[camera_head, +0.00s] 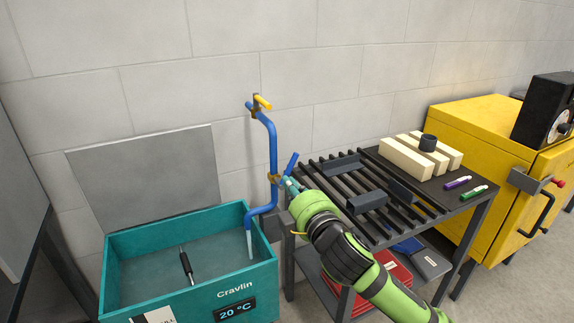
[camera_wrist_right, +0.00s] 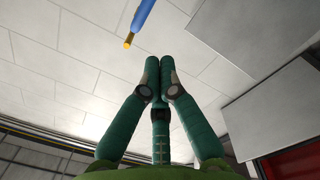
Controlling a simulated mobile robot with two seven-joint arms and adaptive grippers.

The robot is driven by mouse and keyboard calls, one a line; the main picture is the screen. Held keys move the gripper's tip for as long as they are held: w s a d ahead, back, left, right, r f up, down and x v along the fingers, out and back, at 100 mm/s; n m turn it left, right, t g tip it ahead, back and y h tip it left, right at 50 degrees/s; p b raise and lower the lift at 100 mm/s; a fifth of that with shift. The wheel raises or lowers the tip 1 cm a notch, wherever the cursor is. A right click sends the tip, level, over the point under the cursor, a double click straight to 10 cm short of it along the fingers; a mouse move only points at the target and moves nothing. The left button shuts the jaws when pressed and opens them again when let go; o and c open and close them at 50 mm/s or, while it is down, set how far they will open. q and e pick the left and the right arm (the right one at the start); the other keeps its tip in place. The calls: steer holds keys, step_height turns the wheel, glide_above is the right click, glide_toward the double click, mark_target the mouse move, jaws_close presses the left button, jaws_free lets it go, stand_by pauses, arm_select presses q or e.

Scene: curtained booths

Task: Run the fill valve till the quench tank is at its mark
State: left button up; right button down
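The teal quench tank (camera_head: 190,299) stands at lower left, with water inside and a "20 °C" display on its front. A white label (camera_head: 155,315) with partly cut-off lettering is at its front rim. The blue fill pipe (camera_head: 273,140) bends down over the tank, and a pale stream (camera_head: 249,243) hangs below its spout. The valve's blue lever (camera_head: 292,163) tilts up to the right from a brass fitting. My right gripper (camera_head: 288,184) is beside the valve; its fingers (camera_wrist_right: 160,64) are together with nothing seen between them. Contact with the lever is unclear. My left gripper is out of view.
A dark slatted rack table (camera_head: 335,191) with pale blocks (camera_head: 405,158) and two markers stands right of the tank. A yellow cabinet (camera_head: 480,130) is farther right. A black rod (camera_head: 185,262) shows in the tank.

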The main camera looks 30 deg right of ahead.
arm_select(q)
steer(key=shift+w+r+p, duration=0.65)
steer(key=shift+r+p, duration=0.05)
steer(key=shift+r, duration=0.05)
arm_select(e)
steer(key=w+d+f, duration=0.2)
steer(key=w+d, duration=0.2)
steer(key=w, duration=0.6)
steer(key=shift+d, duration=0.25)
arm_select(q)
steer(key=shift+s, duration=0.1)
arm_select(e)
steer(key=shift+f, duration=0.1)
